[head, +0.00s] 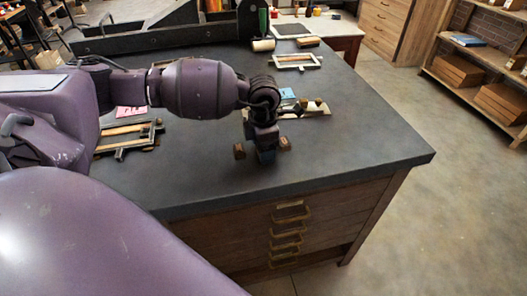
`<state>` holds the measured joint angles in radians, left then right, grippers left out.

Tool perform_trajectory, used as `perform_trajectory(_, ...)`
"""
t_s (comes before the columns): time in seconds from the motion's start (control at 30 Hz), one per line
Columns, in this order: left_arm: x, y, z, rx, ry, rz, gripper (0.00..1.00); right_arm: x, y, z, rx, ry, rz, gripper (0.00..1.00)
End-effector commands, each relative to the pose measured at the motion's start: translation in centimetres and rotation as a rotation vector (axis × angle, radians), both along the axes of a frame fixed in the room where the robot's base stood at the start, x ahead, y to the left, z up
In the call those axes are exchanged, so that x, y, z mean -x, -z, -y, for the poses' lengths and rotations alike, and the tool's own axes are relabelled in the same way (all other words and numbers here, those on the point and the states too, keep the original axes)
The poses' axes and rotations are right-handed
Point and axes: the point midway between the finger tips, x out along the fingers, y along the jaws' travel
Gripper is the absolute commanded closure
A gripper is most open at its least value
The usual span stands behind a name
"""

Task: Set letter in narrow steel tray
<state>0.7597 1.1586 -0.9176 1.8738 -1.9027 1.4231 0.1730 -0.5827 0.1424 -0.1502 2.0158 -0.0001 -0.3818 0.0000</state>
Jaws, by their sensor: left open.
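My left gripper (262,149) hangs over the front part of the dark worktop, fingers spread apart with nothing seen between them. Just behind and right of it lies a narrow pale metal tray (318,112), partly hidden by my wrist. Small brown blocks (318,103) show at this tray; they may be letters, but they are too small to read, and I cannot tell whether they lie in it or beside it. My right gripper is not in view.
A metal frame with wooden strips (125,139) lies at left, a pink card (130,112) behind it. A blue card (287,93) lies behind the tray. Another frame (296,62) and a pale roll (263,45) lie farther back. The worktop (375,145) is clear at right.

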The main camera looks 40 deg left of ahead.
Motion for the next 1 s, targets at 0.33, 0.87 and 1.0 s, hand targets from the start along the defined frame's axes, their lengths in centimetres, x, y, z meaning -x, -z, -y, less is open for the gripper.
perform_trajectory(0.33, 0.0, -0.1, 0.0, 0.0, 0.0, 0.0, 0.69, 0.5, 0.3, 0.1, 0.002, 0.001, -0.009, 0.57)
perform_trajectory(0.87, 0.0, -1.7, 0.0, 0.0, 0.0, 0.003, 0.79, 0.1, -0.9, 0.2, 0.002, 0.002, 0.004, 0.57)
perform_trajectory(1.0, 0.0, -2.3, 0.0, 0.0, 0.0, 0.004, 0.79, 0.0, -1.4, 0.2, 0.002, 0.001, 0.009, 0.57)
